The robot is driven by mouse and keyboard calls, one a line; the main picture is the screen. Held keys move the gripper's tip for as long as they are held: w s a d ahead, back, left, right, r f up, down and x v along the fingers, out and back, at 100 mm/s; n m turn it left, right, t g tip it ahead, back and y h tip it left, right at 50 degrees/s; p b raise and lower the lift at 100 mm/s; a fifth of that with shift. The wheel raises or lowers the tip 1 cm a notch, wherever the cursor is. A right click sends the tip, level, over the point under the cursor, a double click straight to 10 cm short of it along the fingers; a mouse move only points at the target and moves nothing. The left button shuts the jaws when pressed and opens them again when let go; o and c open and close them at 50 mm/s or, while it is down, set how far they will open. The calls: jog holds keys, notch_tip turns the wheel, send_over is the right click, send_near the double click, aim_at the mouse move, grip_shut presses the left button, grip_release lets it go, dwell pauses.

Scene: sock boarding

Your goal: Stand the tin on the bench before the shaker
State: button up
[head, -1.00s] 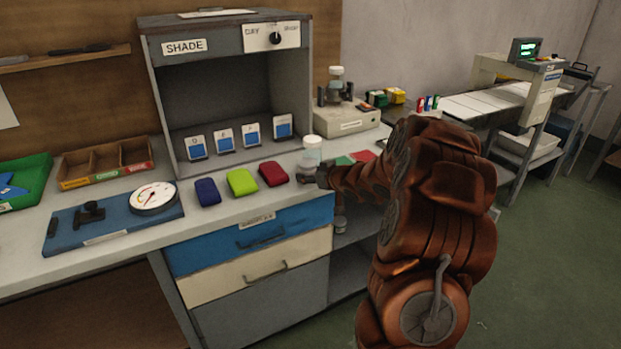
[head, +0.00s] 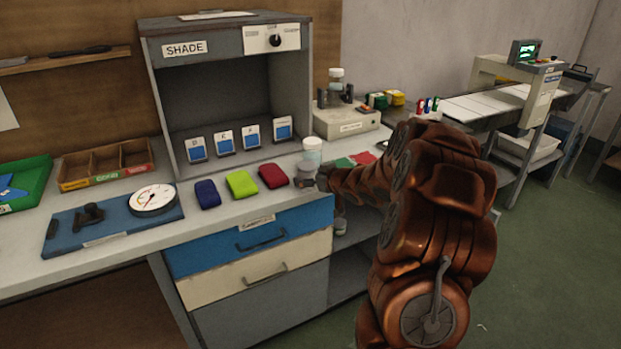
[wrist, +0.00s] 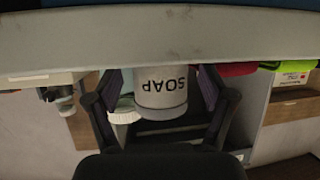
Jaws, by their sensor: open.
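The grey tin (wrist: 162,88), marked SOAP, stands on the bench top (wrist: 160,45) in the wrist view, which is upside down. My gripper (wrist: 160,108) is open, with one finger on each side of the tin. I cannot tell whether either finger touches it. In the head view the tin (head: 304,170) shows near the bench's front edge, left of my gripper (head: 322,179). The shaker (head: 346,120), a pale box with a clamped jar on top, stands farther back to the right.
A white-lidded jar (head: 312,148) stands close behind the tin; it also shows in the wrist view (wrist: 125,112). Red (head: 273,175), lime (head: 242,184) and blue (head: 207,194) pads lie to the left. Flat green and red swatches (head: 362,158) lie to the right.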

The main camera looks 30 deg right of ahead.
jog(key=p+v, duration=0.1)
jog(key=v, duration=1.1)
